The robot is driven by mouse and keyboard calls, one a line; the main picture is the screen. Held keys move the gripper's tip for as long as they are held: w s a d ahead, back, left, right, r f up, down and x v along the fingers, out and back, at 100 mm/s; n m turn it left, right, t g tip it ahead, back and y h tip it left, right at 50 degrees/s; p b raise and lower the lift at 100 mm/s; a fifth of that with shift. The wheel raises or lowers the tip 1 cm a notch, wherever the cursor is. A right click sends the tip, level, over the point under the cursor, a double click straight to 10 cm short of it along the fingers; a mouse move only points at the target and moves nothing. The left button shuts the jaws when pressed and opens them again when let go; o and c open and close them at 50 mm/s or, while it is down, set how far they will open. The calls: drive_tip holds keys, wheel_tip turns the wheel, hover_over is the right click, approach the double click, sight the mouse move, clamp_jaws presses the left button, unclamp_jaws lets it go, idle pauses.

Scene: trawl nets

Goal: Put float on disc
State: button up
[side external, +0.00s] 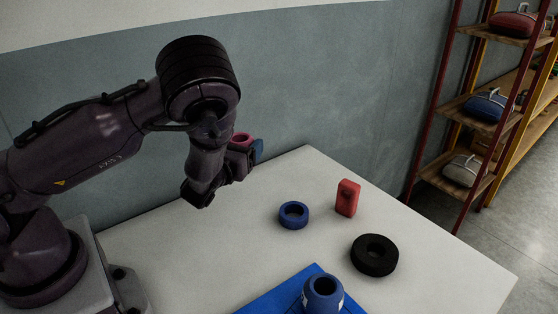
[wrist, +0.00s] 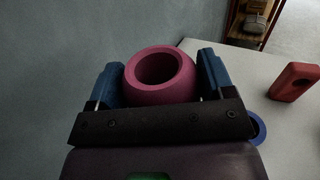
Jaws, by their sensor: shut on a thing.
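A pink, barrel-shaped float (wrist: 160,95) with a round hole sits between the two blue fingers of my gripper (wrist: 160,80) in the wrist view. My gripper is shut on it. In the side view the pink float (side external: 242,138) shows at my gripper (side external: 246,149), held above the table's back edge near the wall, partly hidden by the wrist. A black disc (side external: 374,264) with a centre hole lies flat on the table at the right, apart from my gripper, with nothing on it.
A blue ring (side external: 294,221) and an upright red block (side external: 350,188) stand on the white table (side external: 446,270) between my gripper and the disc. A blue float (side external: 322,297) stands on a blue mat (side external: 272,301) at the front. Shelves (side external: 470,106) stand beyond the table.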

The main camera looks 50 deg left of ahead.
drive_tip(key=d+r+m+t+h, duration=0.2)
drive_tip(key=d+r+h, duration=0.1)
drive_tip(key=d, duration=2.6)
hover_over(387, 258)
drive_tip(key=shift+g, duration=0.3)
drive_tip(key=f, duration=0.9)
drive_tip(key=shift+s, duration=0.2)
drive_tip(key=shift+w+f, duration=0.15)
drive_tip(key=shift+f, duration=1.6)
drive_tip(key=shift+f, duration=0.1)
